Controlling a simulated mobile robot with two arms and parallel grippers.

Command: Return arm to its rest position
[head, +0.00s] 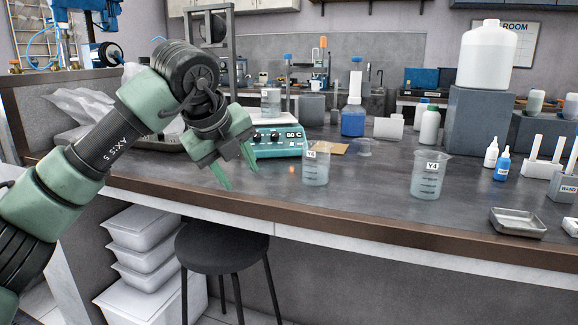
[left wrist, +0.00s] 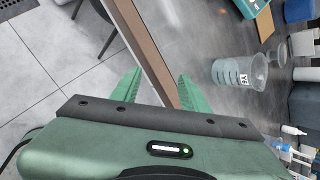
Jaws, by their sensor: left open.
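My left gripper (head: 236,167) is open and empty, in the air over the front edge of the dark bench (head: 385,213). In the left wrist view its two green fingers (left wrist: 158,88) are spread apart with only the bench edge and floor behind them. My left arm comes in from the left and bends down at the wrist. A beaker (head: 315,165) stands to the right of the gripper, apart from it, and also shows in the left wrist view (left wrist: 232,72). My right gripper is not in view.
A hotplate (head: 278,142) with a beaker on top stands behind the gripper. Beaker Y4 (head: 429,177), a metal tray (head: 517,221) and bottles stand to the right. A black stool (head: 221,248) and stacked white bins (head: 145,240) are below the bench edge.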

